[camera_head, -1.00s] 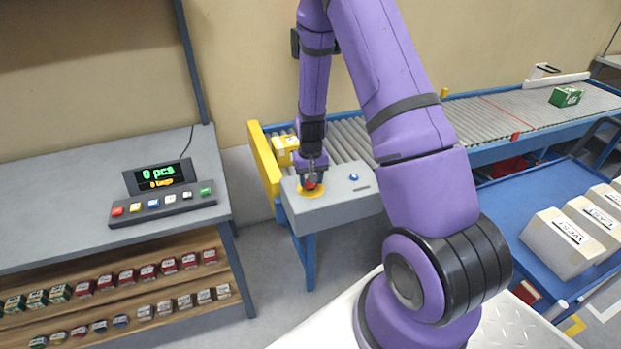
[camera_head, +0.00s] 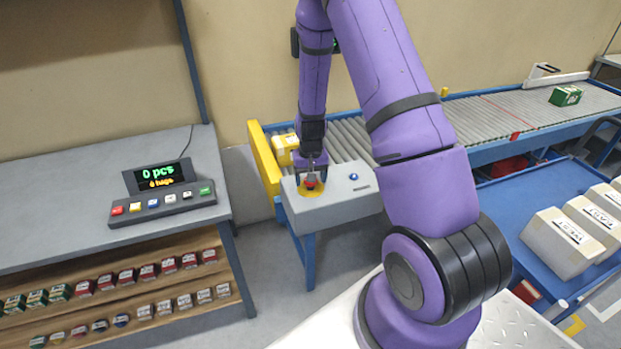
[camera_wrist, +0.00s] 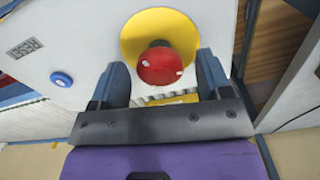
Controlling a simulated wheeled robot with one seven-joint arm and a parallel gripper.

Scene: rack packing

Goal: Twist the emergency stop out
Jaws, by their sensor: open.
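The emergency stop is a red mushroom button (camera_wrist: 160,66) on a yellow round plate (camera_wrist: 160,22), on top of a grey control box (camera_head: 338,206). In the head view the red button (camera_head: 310,182) shows just under my gripper (camera_head: 312,176). In the wrist view my gripper (camera_wrist: 160,82) is open, with one dark finger on each side of the button. Gaps show between the fingers and the red cap. Whether the fingertips touch the plate cannot be told.
A small blue button (camera_wrist: 61,79) sits beside the stop on the same box. A roller conveyor (camera_head: 490,115) runs behind, with a yellow guard (camera_head: 264,158) at its left end. A grey table (camera_head: 60,205) with a button panel (camera_head: 162,204) stands left. A blue cart (camera_head: 530,195) holds white boxes at right.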

